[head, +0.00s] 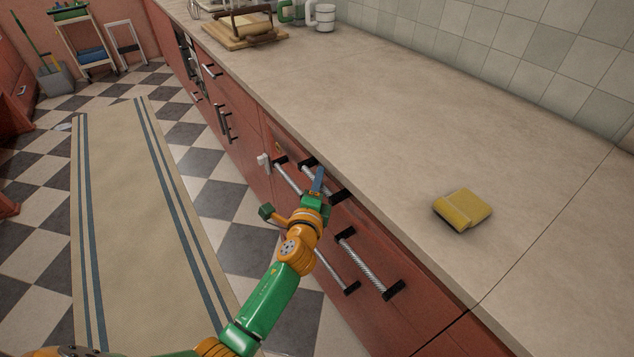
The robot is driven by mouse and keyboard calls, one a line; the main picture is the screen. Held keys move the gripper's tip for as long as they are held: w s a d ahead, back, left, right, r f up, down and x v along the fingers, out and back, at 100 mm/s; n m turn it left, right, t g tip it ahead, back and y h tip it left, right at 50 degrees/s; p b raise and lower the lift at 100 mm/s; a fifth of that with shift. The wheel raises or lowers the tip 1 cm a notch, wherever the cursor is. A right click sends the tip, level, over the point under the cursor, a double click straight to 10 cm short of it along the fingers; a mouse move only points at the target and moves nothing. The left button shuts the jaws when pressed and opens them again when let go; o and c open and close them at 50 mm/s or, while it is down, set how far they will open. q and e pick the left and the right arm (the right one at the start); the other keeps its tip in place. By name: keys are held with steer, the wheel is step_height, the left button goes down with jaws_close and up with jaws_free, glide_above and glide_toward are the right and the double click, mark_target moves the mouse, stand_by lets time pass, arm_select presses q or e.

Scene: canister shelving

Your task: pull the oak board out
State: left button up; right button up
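No pulled-out oak board can be made out in the red cabinet fronts below the counter. My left gripper (318,180), with blue fingertips and a green hand, is at the upper bar handle (308,164) just under the counter edge. It covers part of that handle. Whether its fingers are closed around the bar cannot be told. A light wooden board (216,34) lies on the far counter under a rolling-pin-like item, away from the gripper. My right gripper is not in view.
The beige counter (400,110) is mostly clear, with a yellow sponge-like block (462,209) on the right. More bar handles (368,262) stick out from the red fronts. A striped rug (140,220) lies on the checkered floor at left. A trolley (85,45) stands at the far left.

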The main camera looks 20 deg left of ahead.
arm_select(q)
steer(key=shift+s+r, duration=0.1)
steer(key=shift+s, duration=0.1)
steer(key=shift+s+r, duration=0.1)
jaws_close()
steer(key=shift+r, duration=0.15)
stand_by(0.9)
